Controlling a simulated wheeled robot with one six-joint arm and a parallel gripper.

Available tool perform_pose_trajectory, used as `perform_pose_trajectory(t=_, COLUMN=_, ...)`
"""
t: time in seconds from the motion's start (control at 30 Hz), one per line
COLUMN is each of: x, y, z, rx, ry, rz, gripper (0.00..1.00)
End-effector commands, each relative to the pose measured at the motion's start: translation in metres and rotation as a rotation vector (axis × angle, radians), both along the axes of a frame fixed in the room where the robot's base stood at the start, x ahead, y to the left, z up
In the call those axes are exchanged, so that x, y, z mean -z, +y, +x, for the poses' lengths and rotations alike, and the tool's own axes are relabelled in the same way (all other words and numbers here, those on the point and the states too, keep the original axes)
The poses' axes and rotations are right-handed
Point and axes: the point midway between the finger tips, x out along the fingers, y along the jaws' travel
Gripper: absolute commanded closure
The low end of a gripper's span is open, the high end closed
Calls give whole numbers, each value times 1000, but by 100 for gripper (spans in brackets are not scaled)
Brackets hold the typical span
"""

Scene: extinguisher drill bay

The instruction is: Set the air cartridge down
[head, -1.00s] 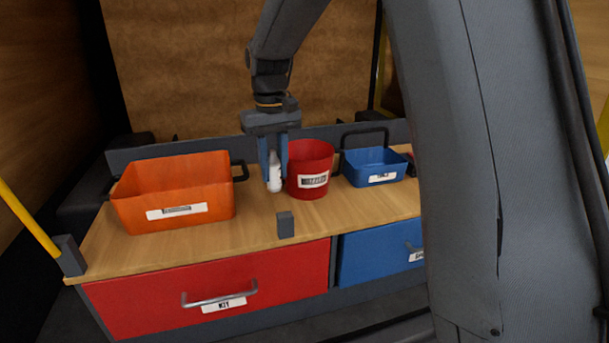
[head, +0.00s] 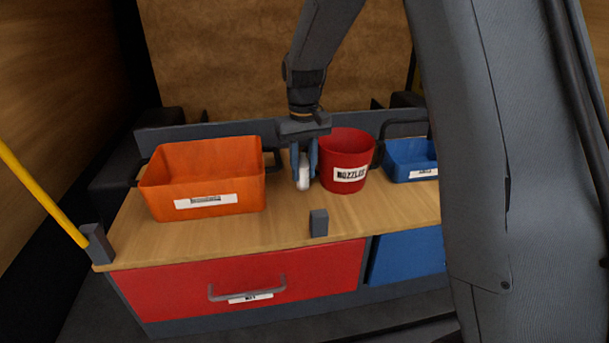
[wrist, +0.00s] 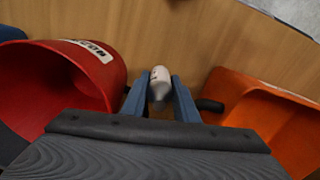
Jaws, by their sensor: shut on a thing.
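The air cartridge (head: 304,172) is a small white bottle shape. It is upright between the fingers of my gripper (head: 305,165), which is shut on it. It is low over the wooden worktop, between the orange bin and the red bucket; I cannot tell whether its base touches the wood. In the wrist view the white cartridge (wrist: 160,82) shows between the two blue-grey fingertips of my gripper (wrist: 160,92), with part of it hidden.
The orange bin (head: 165,207) stands to the left and the red bucket (head: 345,150), labelled NOZZLES, close on the right. A blue bin (head: 408,173) stands further right. The worktop (head: 240,232) is clear in front, apart from a small grey block (head: 318,222).

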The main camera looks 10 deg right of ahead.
Motion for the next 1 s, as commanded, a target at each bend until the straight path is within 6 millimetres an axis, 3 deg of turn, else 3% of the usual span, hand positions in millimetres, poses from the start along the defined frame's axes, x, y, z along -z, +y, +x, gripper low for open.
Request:
perform_pose_trajectory(t=0.2, x=26, y=1, z=-1, rx=-2, ry=2, rz=0, gripper=100)
perform_pose_trajectory(t=0.53, x=30, y=1, z=0, rx=-2, ry=1, rz=0, gripper=100)
perform_pose_trajectory(t=0.57, x=31, y=1, z=-1, rx=-2, ry=1, rz=0, gripper=72)
perform_pose_trajectory(t=0.67, x=30, y=1, z=-1, rx=-2, ry=1, rz=0, gripper=55)
perform_pose_trajectory(t=1.0, x=27, y=1, z=0, rx=-2, ry=0, rz=0, gripper=55)
